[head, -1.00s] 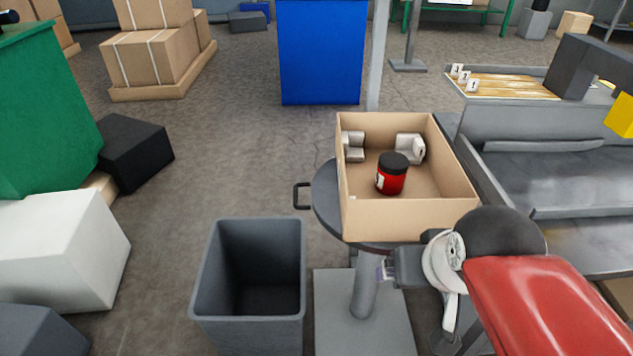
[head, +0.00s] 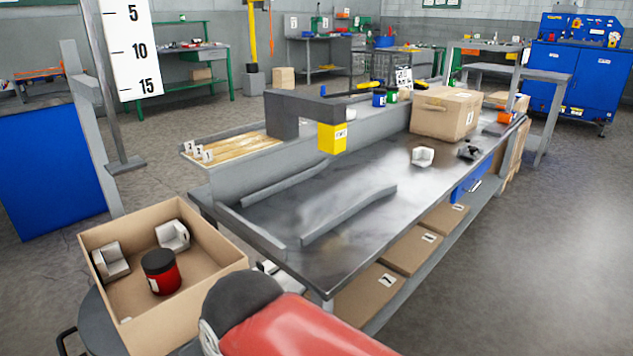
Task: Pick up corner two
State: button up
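Two white corner pieces are in the open cardboard box (head: 190,312) at the lower left. One corner piece (head: 111,261) is against its left wall and the other corner piece (head: 173,236) is by the far wall. A third white corner piece (head: 422,157) sits on the grey workbench (head: 345,235), toward its far right end. I cannot read which one is numbered two. My gripper is out of view. Only my red and black arm shows at the bottom edge, between the box and the bench.
A red jar (head: 162,273) with a black lid stands in the box. Raised grey rails (head: 350,215) cross the bench. A small dark object (head: 468,153) lies right of the bench corner piece. A closed carton (head: 445,112) stands behind. Floor at the right is clear.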

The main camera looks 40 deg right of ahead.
aim_at(422, 156)
jog(key=z, duration=2.15)
jog(key=u, duration=2.05)
jog(key=l+z, duration=0.1)
jog(key=l, duration=0.35)
jog(key=i+l, duration=0.15)
jog(key=l, duration=0.3)
jog(key=i+l+z, duration=0.15)
jog(key=l, duration=0.75)
jog(key=i+l+z, duration=0.15)
jog(key=l, duration=0.3)
jog(key=i+l, duration=0.15)
jog(key=l, duration=0.3)
jog(key=i+l+z, duration=0.15)
jog(key=l, duration=0.25)
jog(key=i+l, duration=0.15)
jog(key=l, duration=0.3)
jog(key=k+z, duration=0.05)
